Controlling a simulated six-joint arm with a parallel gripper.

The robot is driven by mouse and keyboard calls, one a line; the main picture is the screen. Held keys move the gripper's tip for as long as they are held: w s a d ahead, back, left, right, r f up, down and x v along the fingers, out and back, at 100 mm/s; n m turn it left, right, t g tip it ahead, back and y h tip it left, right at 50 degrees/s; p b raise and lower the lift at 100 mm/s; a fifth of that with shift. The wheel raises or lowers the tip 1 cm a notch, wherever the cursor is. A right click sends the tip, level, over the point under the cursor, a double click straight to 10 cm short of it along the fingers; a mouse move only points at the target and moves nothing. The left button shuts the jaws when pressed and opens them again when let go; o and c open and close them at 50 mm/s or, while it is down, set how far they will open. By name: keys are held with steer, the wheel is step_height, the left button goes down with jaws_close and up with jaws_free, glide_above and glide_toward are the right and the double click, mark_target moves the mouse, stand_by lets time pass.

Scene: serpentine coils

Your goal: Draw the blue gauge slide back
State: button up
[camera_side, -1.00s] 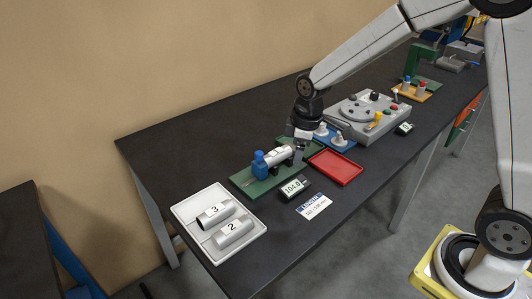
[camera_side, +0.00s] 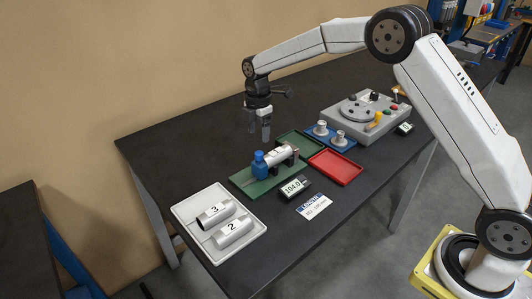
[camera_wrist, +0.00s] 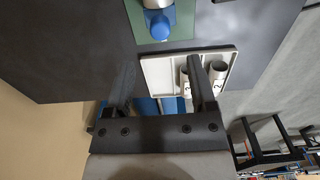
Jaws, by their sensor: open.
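The blue gauge slide (camera_side: 259,165) stands on the left part of the green gauge base (camera_side: 246,180). A silver cylinder marked 1 (camera_side: 280,154) lies on the base to the right of the slide, its left end at or touching the slide. My gripper (camera_side: 259,137) is open and empty, fingers pointing down, in the air above the slide and cylinder. In the wrist view the blue slide (camera_wrist: 160,25) shows at the top, beyond the open fingers of my gripper (camera_wrist: 160,62). Part of the cylinder shows at the top edge.
A white tray (camera_side: 185,210) with cylinders 3 and 2 is at front left. A display reading 104.0 (camera_side: 293,187) and a label card (camera_side: 313,206) lie in front. A green tray (camera_side: 290,141), red tray (camera_side: 335,168) and blue holder (camera_side: 345,143) are to the right.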

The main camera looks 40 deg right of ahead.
mark_target(258, 153)
steer(key=shift+f, duration=0.1)
steer(key=shift+f, duration=3.8)
jaws_close()
steer(key=shift+a, duration=0.1)
